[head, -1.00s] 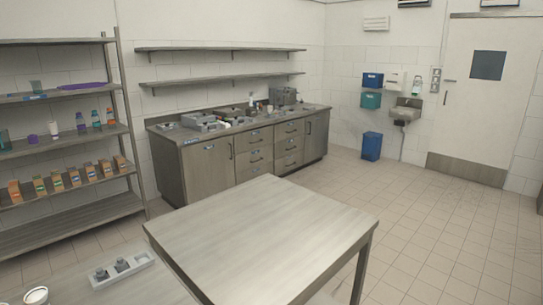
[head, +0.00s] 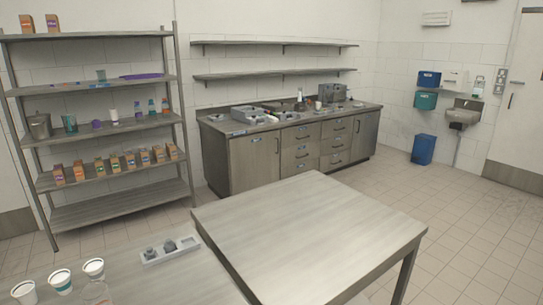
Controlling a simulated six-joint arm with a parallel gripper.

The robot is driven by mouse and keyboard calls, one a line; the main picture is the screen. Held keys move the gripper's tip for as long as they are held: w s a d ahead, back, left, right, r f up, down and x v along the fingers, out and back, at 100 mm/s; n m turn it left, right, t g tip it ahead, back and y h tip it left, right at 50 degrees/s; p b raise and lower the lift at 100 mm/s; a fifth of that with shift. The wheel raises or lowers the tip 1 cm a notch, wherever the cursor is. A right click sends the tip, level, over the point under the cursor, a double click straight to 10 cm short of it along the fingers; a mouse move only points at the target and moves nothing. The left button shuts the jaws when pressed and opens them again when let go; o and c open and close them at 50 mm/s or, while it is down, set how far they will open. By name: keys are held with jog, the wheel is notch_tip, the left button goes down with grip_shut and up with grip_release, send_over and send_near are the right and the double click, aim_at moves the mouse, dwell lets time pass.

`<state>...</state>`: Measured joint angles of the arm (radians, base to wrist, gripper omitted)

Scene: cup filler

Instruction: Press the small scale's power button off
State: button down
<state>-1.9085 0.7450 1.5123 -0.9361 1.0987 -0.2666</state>
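My gripper is not in view. I cannot make out a small scale or its power button for certain. Several small grey and dark items (head: 255,112) stand on the steel counter (head: 232,125) against the back wall, too small to tell apart. A pale tray (head: 150,260) with two dark grey pieces (head: 169,245) lies on the near table (head: 190,285) at the lower left.
White cups (head: 93,268) stand at the lower left. An empty table (head: 310,235) fills the front middle. A shelf rack (head: 110,85) with boxes and bottles stands at the left. A blue bin (head: 422,149) is at the back right. The right floor is clear.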

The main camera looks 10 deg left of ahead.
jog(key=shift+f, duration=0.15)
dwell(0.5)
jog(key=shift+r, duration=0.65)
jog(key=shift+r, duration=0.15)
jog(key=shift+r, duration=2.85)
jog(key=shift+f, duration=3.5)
